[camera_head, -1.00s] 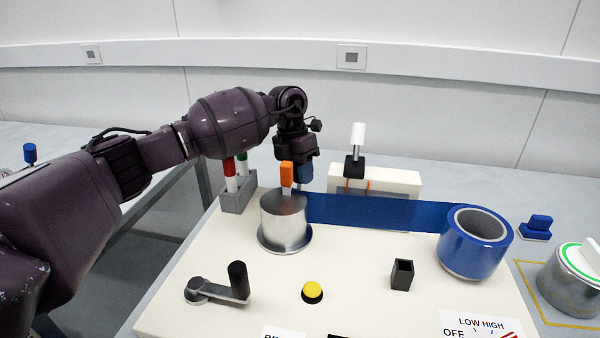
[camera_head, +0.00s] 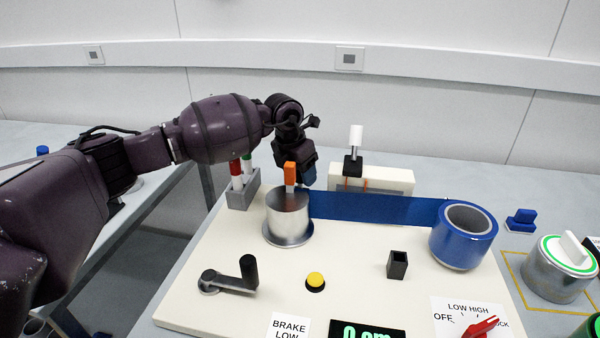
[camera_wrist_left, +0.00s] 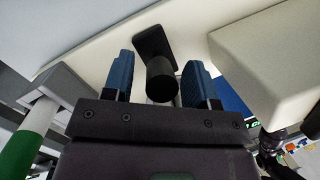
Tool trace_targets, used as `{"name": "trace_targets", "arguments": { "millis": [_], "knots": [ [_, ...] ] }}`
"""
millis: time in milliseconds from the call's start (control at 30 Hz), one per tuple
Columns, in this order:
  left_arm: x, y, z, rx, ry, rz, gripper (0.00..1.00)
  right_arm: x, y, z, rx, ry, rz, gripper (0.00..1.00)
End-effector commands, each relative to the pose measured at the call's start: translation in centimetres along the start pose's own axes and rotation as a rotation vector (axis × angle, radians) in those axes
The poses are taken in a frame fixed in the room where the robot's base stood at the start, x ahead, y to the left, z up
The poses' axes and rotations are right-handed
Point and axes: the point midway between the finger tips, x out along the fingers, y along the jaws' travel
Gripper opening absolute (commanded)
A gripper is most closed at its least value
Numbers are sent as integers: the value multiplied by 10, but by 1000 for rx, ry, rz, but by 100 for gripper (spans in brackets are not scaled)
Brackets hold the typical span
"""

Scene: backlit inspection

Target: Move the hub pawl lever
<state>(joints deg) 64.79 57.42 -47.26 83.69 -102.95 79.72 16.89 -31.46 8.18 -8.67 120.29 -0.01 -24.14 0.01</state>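A short black lever with a round end (camera_wrist_left: 161,80) rises from a black plate on the cream panel in the left wrist view. It looks like the pawl lever, though no label shows. My left gripper (camera_wrist_left: 157,78) is open, its blue fingers on either side of the lever; the right finger is very near it, and contact cannot be told. In the head view my left gripper (camera_head: 308,172) points down behind the silver hub (camera_head: 288,217), and the lever cannot be seen there. An orange upright piece (camera_head: 290,174) stands at the hub. My right gripper is not in view.
A grey block (camera_head: 243,190) with red and green markers stands left of the gripper. A cream box (camera_head: 385,181) with a white-topped lever (camera_head: 355,139) stands to the right. A blue strip (camera_head: 375,208) runs from the hub to a blue roll (camera_head: 463,236).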

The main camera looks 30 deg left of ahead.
Motion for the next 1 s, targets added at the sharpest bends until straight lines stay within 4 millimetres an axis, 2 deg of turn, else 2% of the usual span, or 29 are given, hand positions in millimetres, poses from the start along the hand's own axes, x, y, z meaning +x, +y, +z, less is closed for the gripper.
{"name": "trace_targets", "arguments": {
  "millis": [233, 367, 800, 1000],
  "knots": [
    [0, 0, 0, 0, 0, 0, 53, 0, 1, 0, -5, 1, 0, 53],
    [-8, 0, 1, 0, -2, 1, 53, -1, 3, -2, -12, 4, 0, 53],
    [-82, 0, 1, 1, -5, 2, 53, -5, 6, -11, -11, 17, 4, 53],
    [-103, 0, 0, 0, -2, 1, 53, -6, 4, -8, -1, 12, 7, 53]
  ]
}}
